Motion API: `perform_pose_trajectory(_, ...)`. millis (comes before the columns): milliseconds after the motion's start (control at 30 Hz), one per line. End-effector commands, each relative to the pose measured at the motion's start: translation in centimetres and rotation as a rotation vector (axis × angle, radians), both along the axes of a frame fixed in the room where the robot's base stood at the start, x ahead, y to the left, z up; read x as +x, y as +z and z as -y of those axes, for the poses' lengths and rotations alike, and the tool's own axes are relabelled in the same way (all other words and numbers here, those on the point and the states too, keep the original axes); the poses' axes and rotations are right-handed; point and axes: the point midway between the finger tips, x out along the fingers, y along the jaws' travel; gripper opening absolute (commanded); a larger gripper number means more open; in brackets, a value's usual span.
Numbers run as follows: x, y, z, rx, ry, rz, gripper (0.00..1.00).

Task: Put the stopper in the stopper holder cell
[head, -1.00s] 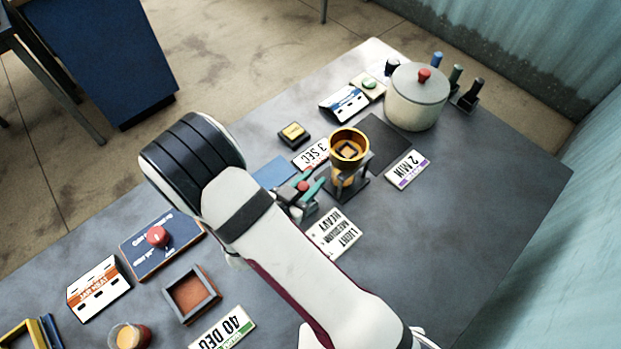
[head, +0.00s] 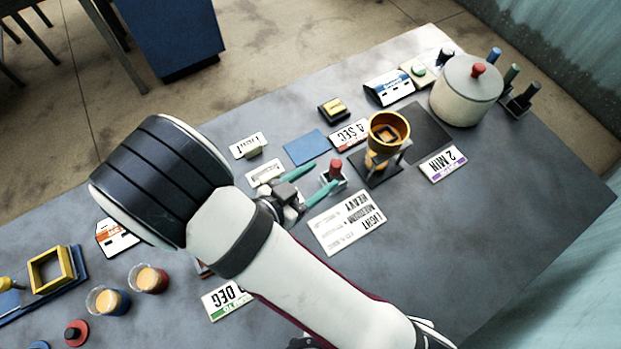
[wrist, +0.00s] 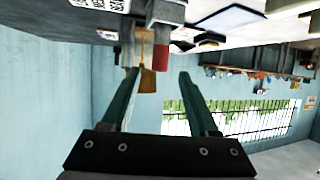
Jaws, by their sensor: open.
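The red stopper (head: 335,165) stands upright in a small grey holder cell (head: 338,181), beside the brass funnel stand. Its lower part is hidden inside the cell. My gripper (head: 307,186) is open and empty, with its green fingers just left of the stopper and apart from it. In the wrist view the red stopper (wrist: 161,57) and the grey holder cell (wrist: 166,12) show beyond the open fingers (wrist: 157,85), nearer the left one.
The brass funnel (head: 388,130) stands right of the holder. A white pot (head: 467,92) is at the back right. A LIGHT/MEDIUM/HEAVY card (head: 346,222) lies in front. Cups of amber liquid (head: 150,279) stand front left. The table's right side is clear.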

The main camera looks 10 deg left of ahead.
Motion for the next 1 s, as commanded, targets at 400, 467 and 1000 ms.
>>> perform_pose_trajectory(400, -0.1, 0.6, -2.1, 0.167, 0.0, -0.062, 0.6)
perform_pose_trajectory(467, 2.1, 0.9, -3.7, 0.372, 0.025, -0.142, 0.6)
perform_pose_trajectory(1000, -12.9, 13.5, 11.9, 0.729, 0.164, -1.02, 0.6)
